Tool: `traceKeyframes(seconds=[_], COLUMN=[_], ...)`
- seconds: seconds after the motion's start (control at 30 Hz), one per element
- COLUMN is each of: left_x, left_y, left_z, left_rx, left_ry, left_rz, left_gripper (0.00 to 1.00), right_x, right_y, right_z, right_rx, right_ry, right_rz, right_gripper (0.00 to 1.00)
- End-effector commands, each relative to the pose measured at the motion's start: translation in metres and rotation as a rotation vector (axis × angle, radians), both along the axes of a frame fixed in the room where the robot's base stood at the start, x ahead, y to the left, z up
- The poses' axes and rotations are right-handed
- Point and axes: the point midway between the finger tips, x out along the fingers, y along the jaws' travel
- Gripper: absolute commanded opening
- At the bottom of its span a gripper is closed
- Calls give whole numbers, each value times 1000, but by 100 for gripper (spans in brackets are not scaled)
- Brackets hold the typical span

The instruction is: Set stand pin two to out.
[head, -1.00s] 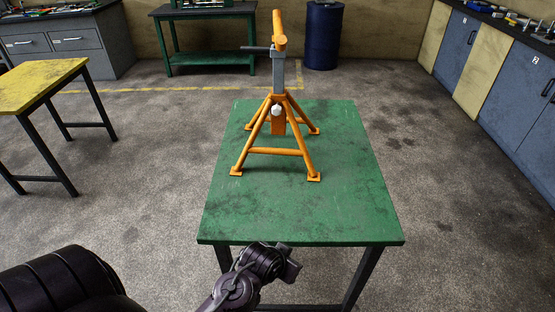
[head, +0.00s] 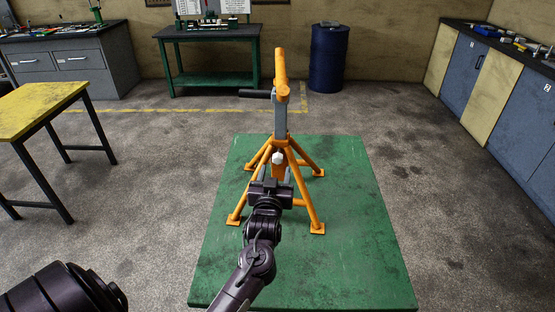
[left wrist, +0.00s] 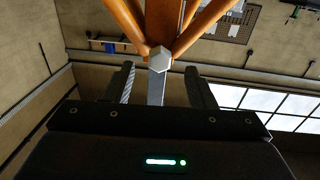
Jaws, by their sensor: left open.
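An orange jack stand (head: 318,215) stands upright on a green table, with a grey post and a dark handle pointing left near its top. A pale pin head (head: 278,157) shows at the front of its collar; in the left wrist view the pin head (left wrist: 159,58) is six-sided. I cannot read the pin's number. My left gripper (head: 276,174) is just in front of the stand, a little below the pin head in the head view. In the left wrist view its open fingers (left wrist: 160,88) lie either side of the pin's line, and nothing is between them. My right gripper is not in view.
The green table (head: 350,260) is bare around the stand. A yellow-topped table (head: 40,105) is at the left, a green workbench (head: 222,60) and a blue drum (head: 327,60) at the back. Blue cabinets (head: 520,110) line the right. The floor between is clear.

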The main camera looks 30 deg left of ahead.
Motion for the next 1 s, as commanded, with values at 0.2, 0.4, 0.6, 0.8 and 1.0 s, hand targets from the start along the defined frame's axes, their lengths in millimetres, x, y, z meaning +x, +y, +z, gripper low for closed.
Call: traceKeyframes(seconds=[0.2,0.4,0.6,0.8,1.0], left_x=[30,42,42,42,42], left_y=[15,20,21,21,21], left_z=[3,1,0,0,0], left_rx=[2,0,-1,-1,-1], left_ry=[1,1,2,2,2], left_rz=[-1,-2,-2,-2,-2], left_gripper=[50,50,50,31,5], right_x=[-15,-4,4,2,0], right_y=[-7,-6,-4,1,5], right_z=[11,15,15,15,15], right_rx=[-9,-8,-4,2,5], right_ry=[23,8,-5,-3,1], right_rz=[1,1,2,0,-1], right_gripper=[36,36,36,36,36])
